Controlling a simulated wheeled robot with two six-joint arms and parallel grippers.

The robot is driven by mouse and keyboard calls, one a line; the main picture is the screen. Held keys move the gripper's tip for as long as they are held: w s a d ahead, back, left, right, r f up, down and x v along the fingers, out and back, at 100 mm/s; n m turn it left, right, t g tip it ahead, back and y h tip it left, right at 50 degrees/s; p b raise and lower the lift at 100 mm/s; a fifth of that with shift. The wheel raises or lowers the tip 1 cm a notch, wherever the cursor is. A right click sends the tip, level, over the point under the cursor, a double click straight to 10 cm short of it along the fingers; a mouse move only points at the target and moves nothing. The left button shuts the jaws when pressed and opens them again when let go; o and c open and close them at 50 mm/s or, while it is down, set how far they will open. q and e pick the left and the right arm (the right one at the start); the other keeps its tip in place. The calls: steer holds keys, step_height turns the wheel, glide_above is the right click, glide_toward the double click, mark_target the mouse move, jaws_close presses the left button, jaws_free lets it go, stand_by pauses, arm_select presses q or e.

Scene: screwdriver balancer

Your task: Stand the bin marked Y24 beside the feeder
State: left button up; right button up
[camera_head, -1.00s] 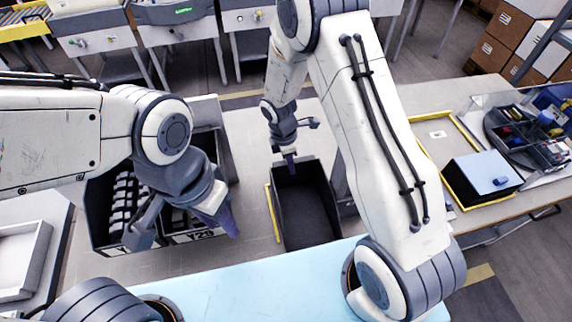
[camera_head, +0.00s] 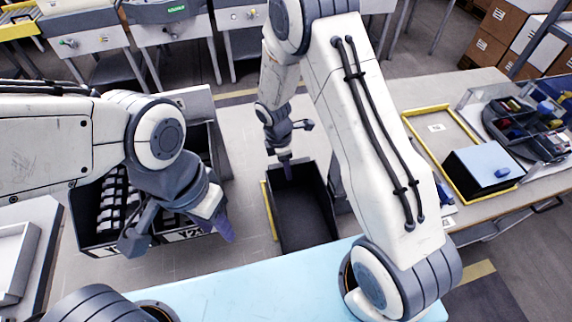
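A dark bin (camera_head: 88,224) stands on the left of the bench with several pale ribbed parts in it. Beside it is a bin front whose label (camera_head: 186,233) starts Y2, its last character unclear. My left gripper (camera_head: 222,226) hangs over that front and hides part of both. An empty dark bin (camera_head: 303,218) stands mid-bench. My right gripper (camera_head: 287,171) points down at its back rim; I cannot tell whether it grips the rim. Neither gripper's finger gap shows. I cannot identify the feeder.
A yellow-rimmed tray (camera_head: 411,112) lies on the bench at right, with a blue-topped black box (camera_head: 486,164) and a round organiser (camera_head: 520,128) near it. Bare bench (camera_head: 238,150) shows between the left bins and the middle bin. My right arm hides ground right of the middle bin.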

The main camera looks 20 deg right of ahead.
steer(key=shift+r, duration=0.25)
step_height(320, 180, up, 11)
steer(key=a+b, duration=0.2)
steer(key=s+a+r+m, duration=0.2)
steer(key=s+r+m, duration=0.1)
steer(key=s, duration=0.5)
steer(key=s+a+r+m+y, duration=0.1)
steer(key=s+a+r+m, duration=0.1)
steer(key=s, duration=0.6)
steer(key=s+a+r+m+y, duration=0.1)
steer(key=s+r+m, duration=0.3)
steer(key=s, duration=0.4)
steer(key=shift+s+a+r+m, duration=0.15)
steer(key=shift+s+a+m, duration=0.2)
steer(key=shift+a+m, duration=0.5)
